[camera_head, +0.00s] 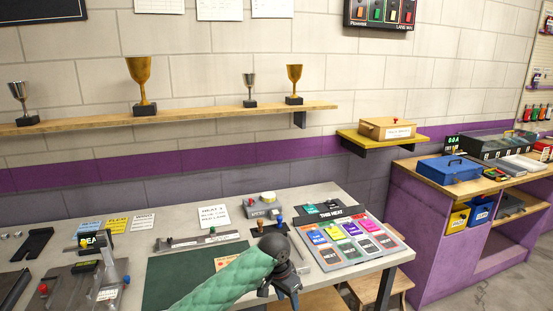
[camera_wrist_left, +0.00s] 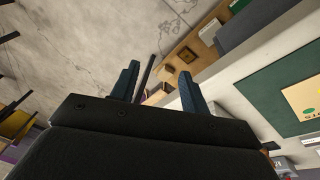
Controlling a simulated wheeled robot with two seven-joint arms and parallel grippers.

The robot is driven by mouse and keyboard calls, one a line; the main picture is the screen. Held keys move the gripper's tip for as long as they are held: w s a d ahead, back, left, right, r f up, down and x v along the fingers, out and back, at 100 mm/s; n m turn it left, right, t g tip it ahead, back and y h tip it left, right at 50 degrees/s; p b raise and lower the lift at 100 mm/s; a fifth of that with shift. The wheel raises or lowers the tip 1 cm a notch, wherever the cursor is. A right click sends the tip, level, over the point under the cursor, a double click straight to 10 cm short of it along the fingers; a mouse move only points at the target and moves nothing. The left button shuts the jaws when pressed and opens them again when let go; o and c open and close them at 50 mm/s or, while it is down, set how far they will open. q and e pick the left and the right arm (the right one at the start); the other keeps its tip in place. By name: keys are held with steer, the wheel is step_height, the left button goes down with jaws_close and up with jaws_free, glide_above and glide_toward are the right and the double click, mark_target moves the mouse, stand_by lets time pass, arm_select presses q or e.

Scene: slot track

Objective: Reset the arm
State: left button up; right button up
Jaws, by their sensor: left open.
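My left arm, in a green quilted sleeve, comes in from the bottom of the head view. My left gripper (camera_head: 287,281) is over the front edge of the grey table, close to the colourful board. In the left wrist view its two dark blue fingers (camera_wrist_left: 158,88) stand apart with nothing held between them. Beyond them are the concrete floor and wooden furniture below the table. My right gripper does not show in either view.
The grey table (camera_head: 172,212) holds a green mat (camera_head: 180,272), a colourful lane board (camera_head: 349,243) and several tools. A stool (camera_head: 398,284) stands at its right. A purple workbench (camera_head: 440,225) is further right. A trophy shelf (camera_head: 190,115) runs along the wall.

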arm_select(q)
steer(key=s+a+f+n+t, duration=0.1)
steer(key=s+a+f+n, duration=0.2)
steer(key=f, duration=0.9)
steer(key=s+a+f+h, duration=0.1)
steer(key=s+a+f, duration=0.35)
steer(key=f, duration=0.75)
steer(key=s+a+f+n+t, duration=0.15)
steer(key=s+f, duration=0.45)
steer(key=f, duration=0.6)
steer(key=s+a+f+y, duration=0.1)
steer(key=s+a+f, duration=0.3)
steer(key=s+f, duration=0.3)
steer(key=s+a+f+n, duration=0.1)
steer(key=s+a+f, duration=0.3)
steer(key=s, duration=0.9)
steer(key=s+a+f+n+y, duration=0.1)
steer(key=s+a+f, duration=0.4)
steer(key=s+f, duration=0.4)
steer(key=shift+s+f+g+y, duration=0.3)
steer(key=shift+s+f+g, duration=0.15)
steer(key=shift+s, duration=0.3)
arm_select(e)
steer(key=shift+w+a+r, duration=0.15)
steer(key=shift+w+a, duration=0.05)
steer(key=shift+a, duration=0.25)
